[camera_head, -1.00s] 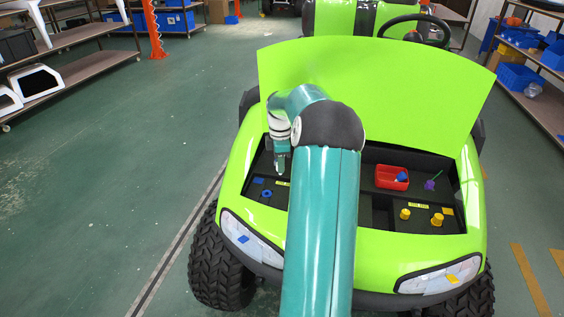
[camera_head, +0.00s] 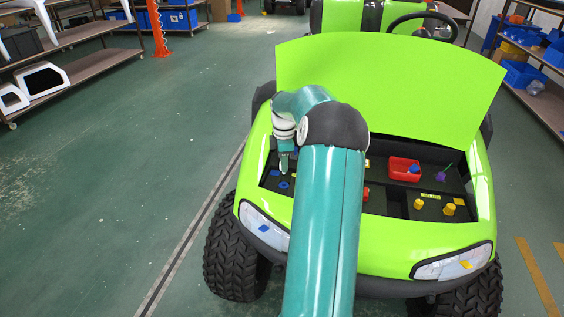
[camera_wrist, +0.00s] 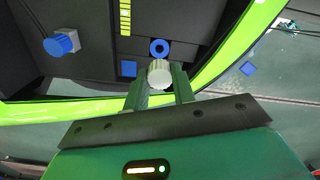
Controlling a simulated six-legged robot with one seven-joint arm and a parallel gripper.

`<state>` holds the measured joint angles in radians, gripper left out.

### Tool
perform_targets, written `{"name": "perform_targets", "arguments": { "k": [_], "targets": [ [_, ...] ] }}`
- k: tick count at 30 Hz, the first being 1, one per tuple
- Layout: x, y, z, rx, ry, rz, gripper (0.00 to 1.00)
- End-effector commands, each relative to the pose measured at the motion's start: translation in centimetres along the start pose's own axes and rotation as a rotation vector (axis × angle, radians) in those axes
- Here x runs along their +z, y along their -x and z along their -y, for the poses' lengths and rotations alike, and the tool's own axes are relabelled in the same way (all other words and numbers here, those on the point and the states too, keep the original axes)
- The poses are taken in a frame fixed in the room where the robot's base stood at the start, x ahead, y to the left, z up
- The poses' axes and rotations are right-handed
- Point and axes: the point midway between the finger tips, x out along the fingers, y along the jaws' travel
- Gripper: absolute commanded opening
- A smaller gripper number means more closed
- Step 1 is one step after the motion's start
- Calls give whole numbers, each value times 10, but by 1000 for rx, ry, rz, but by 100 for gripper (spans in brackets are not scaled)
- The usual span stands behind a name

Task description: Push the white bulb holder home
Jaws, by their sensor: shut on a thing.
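The white bulb holder (camera_wrist: 159,73) is a short pale cylinder between my gripper's two fingers (camera_wrist: 158,88) in the wrist view. My gripper is shut on it. A blue ring (camera_wrist: 159,47) with a dark centre lies on the black bay floor just beyond the holder in that view. In the head view my gripper (camera_head: 284,168) hangs over the left part of the cart's open front bay, just above and behind the blue ring (camera_head: 284,185). The holder is too small to make out there. I cannot tell the gap between holder and ring.
A blue square (camera_wrist: 129,68) lies beside the ring. A blue-capped grey part (camera_wrist: 62,43) stands further left in the wrist view. A red bin (camera_head: 404,170) and yellow cylinders (camera_head: 449,209) are in the bay's right side. The raised green hood (camera_head: 390,90) stands behind my arm.

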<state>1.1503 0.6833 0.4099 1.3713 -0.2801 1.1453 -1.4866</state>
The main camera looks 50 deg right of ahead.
Motion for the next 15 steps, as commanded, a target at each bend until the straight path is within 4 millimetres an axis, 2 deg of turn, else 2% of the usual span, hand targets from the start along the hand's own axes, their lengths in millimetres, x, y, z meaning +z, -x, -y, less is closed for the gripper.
{"name": "perform_targets", "arguments": {
  "k": [5,15],
  "targets": [
    [0,-7,-1,0,-7,-1,3],
    [-1,-38,0,-1,-6,-1,3]
  ]
}}
